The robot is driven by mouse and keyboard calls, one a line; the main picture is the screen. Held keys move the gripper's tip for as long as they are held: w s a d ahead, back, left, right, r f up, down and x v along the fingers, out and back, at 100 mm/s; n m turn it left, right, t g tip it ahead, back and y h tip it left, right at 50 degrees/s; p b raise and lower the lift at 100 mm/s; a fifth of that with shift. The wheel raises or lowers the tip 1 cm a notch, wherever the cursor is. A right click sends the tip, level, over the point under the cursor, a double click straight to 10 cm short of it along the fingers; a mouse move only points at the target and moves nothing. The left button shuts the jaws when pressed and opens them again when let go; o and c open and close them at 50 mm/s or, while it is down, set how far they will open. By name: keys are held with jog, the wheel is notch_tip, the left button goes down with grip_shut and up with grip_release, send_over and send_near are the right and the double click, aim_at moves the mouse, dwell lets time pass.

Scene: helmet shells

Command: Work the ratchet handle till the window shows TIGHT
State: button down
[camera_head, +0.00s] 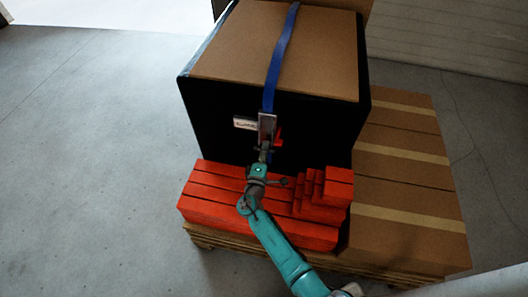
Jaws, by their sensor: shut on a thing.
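A blue strap (281,48) runs over the large box and down its dark front face to a grey metal ratchet (267,121). A red part (279,136) shows at the ratchet's right side. A small white plate (244,122) with dark marks sits just left of the ratchet; its marks are too small to read. My gripper (264,149) is at the ratchet's lower end, shut on the ratchet handle. The gripper hides most of the handle and its exact grip.
The large box (230,55) has a brown top and dark sides. Red blocks (215,190) are stacked low in front of it, under my arm. Brown cartons (410,190) lie to the right on a wooden pallet (205,237). The grey floor (80,150) is clear at left.

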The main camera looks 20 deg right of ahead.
jog(key=shift+w+d+f, duration=0.15)
jog(key=shift+f, duration=0.05)
dwell(0.4)
jog(key=c, duration=1.1)
grip_release()
jog(key=shift+r, duration=0.1)
jog(key=shift+o, duration=0.2)
jog(key=v, duration=1.2)
